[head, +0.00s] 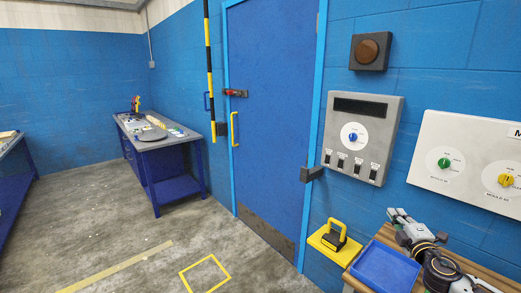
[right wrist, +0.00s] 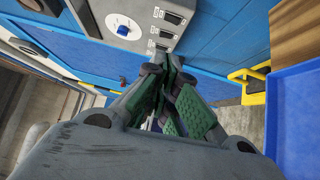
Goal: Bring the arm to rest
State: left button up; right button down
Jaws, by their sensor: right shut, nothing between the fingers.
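My right gripper (head: 400,216) is at the lower right of the head view, over the wooden bench and beside the blue tray. Its arm comes in from the lower right corner. In the right wrist view the grey fingers with green pads (right wrist: 164,75) are close together, with nothing held between them. The gripper is apart from the grey control panel (head: 360,138), which has a blue knob and several switches. My left gripper is not in view.
The blue tray (head: 384,268) lies empty on the wooden bench (head: 386,232). A yellow-handled block (head: 335,236) sits on a yellow shelf left of it. A blue door (head: 268,120) is shut. A blue workbench (head: 172,145) stands at the back left; floor (head: 110,225) there is open.

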jog(key=s+a+f+m+g+h, duration=0.2)
jog(key=s+a+f+m+g, duration=0.25)
jog(key=s+f, duration=0.35)
jog(key=s+a+f+m+g+h, duration=0.1)
jog(key=s+a+f+m+g, duration=0.2)
jog(key=s+a+f+m, duration=0.45)
jog(key=s+a+f+m+g+y, duration=0.2)
jog(key=s+a+f+g, duration=0.3)
jog(key=s, duration=0.4)
jog(key=s+a+f+m+g+y, duration=0.1)
jog(key=s+a+f+g+y, duration=0.2)
jog(key=s+a, duration=0.4)
jog(key=s+f, duration=0.2)
jog(key=f, duration=1.5)
jog(key=s+f, duration=0.2)
jog(key=f, duration=1.4)
jog(key=s+d+f+g, duration=0.1)
jog(key=s+d+f, duration=0.1)
jog(key=s+f, duration=0.8)
jog(key=s+d+f+g, duration=0.1)
jog(key=s+d+f, duration=0.1)
jog(key=s+f, duration=0.8)
jog(key=shift+s+d+f, duration=0.15)
jog(key=shift+s+d, duration=0.25)
jog(key=shift+s, duration=0.55)
